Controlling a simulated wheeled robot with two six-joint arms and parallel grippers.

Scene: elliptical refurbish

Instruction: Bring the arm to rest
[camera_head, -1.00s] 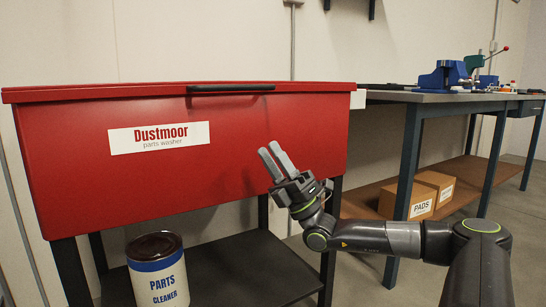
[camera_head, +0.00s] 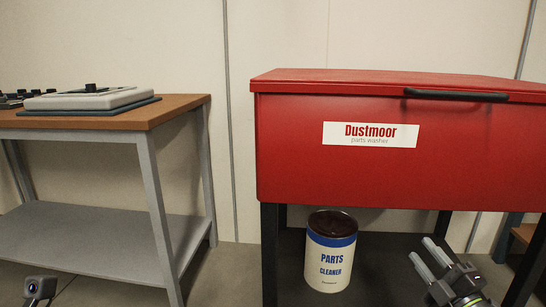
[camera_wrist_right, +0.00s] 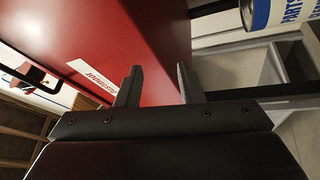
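My right gripper (camera_head: 422,249) is at the lower right of the head view, in front of the red parts washer's open lower part. Its two pale fingers point up and left. In the right wrist view the gripper (camera_wrist_right: 158,72) has its fingers apart, with nothing between them. The red side of the washer (camera_wrist_right: 130,40) shows beyond the fingers there. The fingers of my left gripper do not show.
The red parts washer (camera_head: 350,175) stands at the right, lid shut, with a black handle (camera_head: 455,95). A parts cleaner can (camera_head: 331,262) stands on its lower shelf. A wooden-topped table (camera_head: 180,108) at the left bears a light grey device (camera_head: 90,99). A gap separates table and washer.

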